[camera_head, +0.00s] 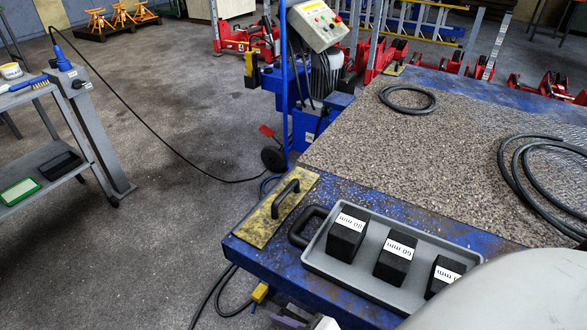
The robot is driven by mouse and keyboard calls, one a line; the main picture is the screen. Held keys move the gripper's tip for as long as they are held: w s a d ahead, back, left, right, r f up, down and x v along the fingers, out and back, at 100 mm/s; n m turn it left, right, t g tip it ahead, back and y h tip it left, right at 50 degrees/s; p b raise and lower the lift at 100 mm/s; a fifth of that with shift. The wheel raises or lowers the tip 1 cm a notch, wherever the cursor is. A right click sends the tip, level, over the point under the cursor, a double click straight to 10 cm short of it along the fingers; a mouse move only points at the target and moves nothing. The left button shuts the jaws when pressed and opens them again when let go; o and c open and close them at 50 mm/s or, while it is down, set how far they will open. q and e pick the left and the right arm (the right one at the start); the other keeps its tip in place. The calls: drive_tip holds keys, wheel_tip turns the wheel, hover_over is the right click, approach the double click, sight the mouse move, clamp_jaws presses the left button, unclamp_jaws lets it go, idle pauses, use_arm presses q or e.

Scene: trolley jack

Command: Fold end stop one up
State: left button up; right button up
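A worn yellow plate (268,222) lies flat on the near left end of the blue lift platform (262,258). A black bar handle (286,198) stands up from it. This looks like an end stop, folded down, but no label on it can be read to say which one it is. A smaller yellow piece (393,70) sits at the platform's far left corner, too small to make out. A grey rounded part of my own body covers the bottom right corner.
Right of the yellow plate, a grey tray (318,262) holds black blocks with millimetre labels. A black loop handle (300,230) lies between them. Black hoses (408,108) lie on the platform. A blue power unit (310,125) stands behind; a trolley (70,165) stands left across open floor.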

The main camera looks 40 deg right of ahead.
drive_tip(key=w+r+n+t+y, duration=0.1)
drive_tip(key=w+r+t, duration=0.2)
drive_tip(key=w+r, duration=0.4)
drive_tip(key=w+a+r+n+t+y, duration=0.1)
drive_tip(key=w+a+r+n+y, duration=0.25)
drive_tip(key=r, duration=0.25)
drive_tip(key=w+a+r+n+t+y, duration=0.1)
drive_tip(key=w+a+r+n+y, duration=0.25)
drive_tip(key=r, duration=0.25)
wheel_tip(320, 180, up, 6)
drive_tip(key=n+g+h+b, duration=0.1)
drive_tip(key=n+g+h, duration=0.95)
drive_tip(key=g, duration=0.25)
hover_over(286, 190)
drive_tip(key=s+d, duration=0.1)
drive_tip(key=s, duration=0.1)
drive_tip(key=shift+n+y, duration=0.25)
drive_tip(key=shift+n, duration=0.2)
drive_tip(key=x, duration=1)
drive_tip(key=shift+s+b, duration=0.25)
drive_tip(key=shift+b, duration=0.05)
